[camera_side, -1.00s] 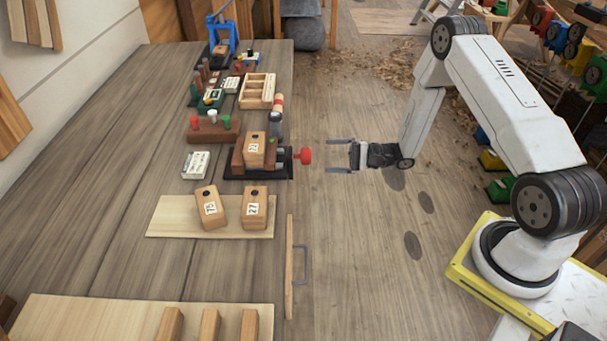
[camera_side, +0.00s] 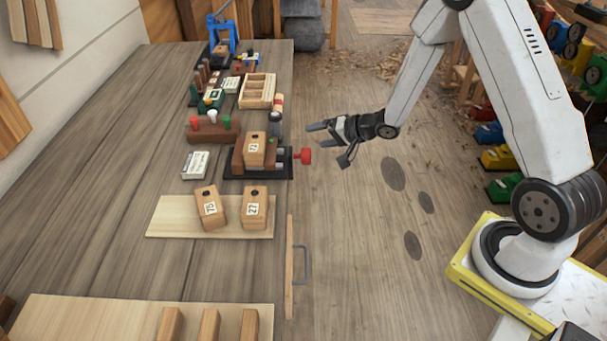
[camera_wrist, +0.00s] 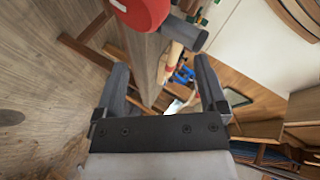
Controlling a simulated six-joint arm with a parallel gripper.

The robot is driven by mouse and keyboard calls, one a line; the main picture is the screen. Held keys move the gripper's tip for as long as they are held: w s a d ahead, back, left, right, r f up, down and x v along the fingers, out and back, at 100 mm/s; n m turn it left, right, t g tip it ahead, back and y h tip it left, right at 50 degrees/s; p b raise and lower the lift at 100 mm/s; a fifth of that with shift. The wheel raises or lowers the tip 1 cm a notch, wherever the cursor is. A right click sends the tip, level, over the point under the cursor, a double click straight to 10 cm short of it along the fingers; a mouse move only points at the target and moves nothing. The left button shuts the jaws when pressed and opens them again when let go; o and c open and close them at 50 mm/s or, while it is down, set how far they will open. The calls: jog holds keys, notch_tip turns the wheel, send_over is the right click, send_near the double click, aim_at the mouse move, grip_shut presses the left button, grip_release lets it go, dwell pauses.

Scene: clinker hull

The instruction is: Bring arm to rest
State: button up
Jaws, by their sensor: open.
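My gripper (camera_side: 321,134) is open and empty. In the side view it hangs in the air just right of the bench edge, near the red knob (camera_side: 306,156) of the vise and apart from it. In the wrist view the two fingers of my gripper (camera_wrist: 158,85) stand wide apart with nothing between them. The red knob shows large at the top of the wrist view (camera_wrist: 142,10).
The vise holds a wooden block marked 72 (camera_side: 255,150) at the bench's right edge. Blocks marked 75 (camera_side: 210,208) and 27 (camera_side: 255,208) stand on a pale board (camera_side: 170,218). A drawer handle (camera_side: 303,265) sticks out below.

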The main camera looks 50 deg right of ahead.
jog(key=s+a+r+n+g+h, duration=0.2)
jog(key=s+a+r+n+g, duration=0.1)
jog(key=s, duration=0.7)
jog(key=s+a+r+n+g+h, duration=0.2)
jog(key=s+a+n+g, duration=0.3)
jog(key=s, duration=0.5)
jog(key=shift+s+r+n+g+h, duration=0.3)
jog(key=shift+r+n+g+h, duration=0.15)
jog(key=shift+r+n, duration=0.2)
